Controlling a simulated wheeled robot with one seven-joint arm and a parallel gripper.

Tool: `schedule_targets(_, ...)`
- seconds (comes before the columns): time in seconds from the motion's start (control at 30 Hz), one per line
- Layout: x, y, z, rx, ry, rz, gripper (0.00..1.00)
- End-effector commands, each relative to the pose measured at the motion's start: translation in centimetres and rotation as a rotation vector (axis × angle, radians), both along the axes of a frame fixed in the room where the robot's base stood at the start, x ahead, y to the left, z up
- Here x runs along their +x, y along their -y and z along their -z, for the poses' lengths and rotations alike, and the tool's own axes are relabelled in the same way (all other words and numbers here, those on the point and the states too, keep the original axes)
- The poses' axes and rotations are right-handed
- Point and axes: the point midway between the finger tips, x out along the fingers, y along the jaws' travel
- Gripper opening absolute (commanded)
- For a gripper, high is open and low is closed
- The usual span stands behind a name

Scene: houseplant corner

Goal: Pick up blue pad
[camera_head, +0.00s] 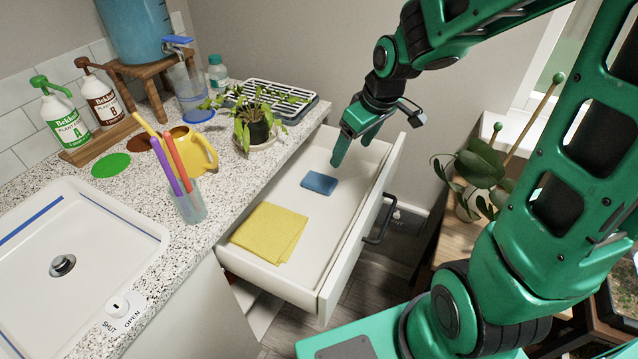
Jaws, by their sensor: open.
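The blue pad (319,183) lies flat on the floor of the open white drawer (337,214), near its middle. My gripper (352,148) hangs above the drawer, pointing down, a little behind and to the right of the pad in the picture. Its green fingers are apart from the pad and hold nothing that I can see. The gap between the fingertips is partly hidden by the viewing angle.
A yellow cloth (270,232) lies in the drawer's near end. The drawer's front with a dark handle (380,222) stands at the right. Another plant (480,172) stands right.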

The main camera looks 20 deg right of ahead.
Motion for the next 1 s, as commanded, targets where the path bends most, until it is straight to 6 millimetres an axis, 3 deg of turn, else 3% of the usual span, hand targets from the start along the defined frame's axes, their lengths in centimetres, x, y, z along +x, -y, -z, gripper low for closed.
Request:
schedule_targets(0.2,4.1,-0.4,4.5,0.031,-0.003,-0.203,0.75)
schedule_targets(0.4,6.1,-0.7,6.9,0.058,0.016,-0.319,0.75)
schedule_targets(1.0,8.1,-2.2,12.6,0.068,0.024,-0.355,0.75)
